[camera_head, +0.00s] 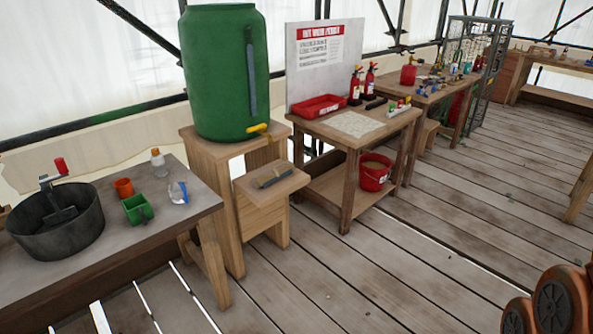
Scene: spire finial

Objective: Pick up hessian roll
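I cannot make out a hessian roll for certain. A flat, pale speckled sheet (353,124) lies on the middle wooden table, beneath the white notice board. A small dark cylinder (376,103) lies behind it on the same table; I cannot tell its material. My gripper is not in view.
The middle table (345,140) also holds a red tray (319,107) and red extinguishers (369,83); a red bucket (375,171) sits on its lower shelf. A green barrel (222,75) stands on a wooden stand. A grey workbench (170,225) is at left.

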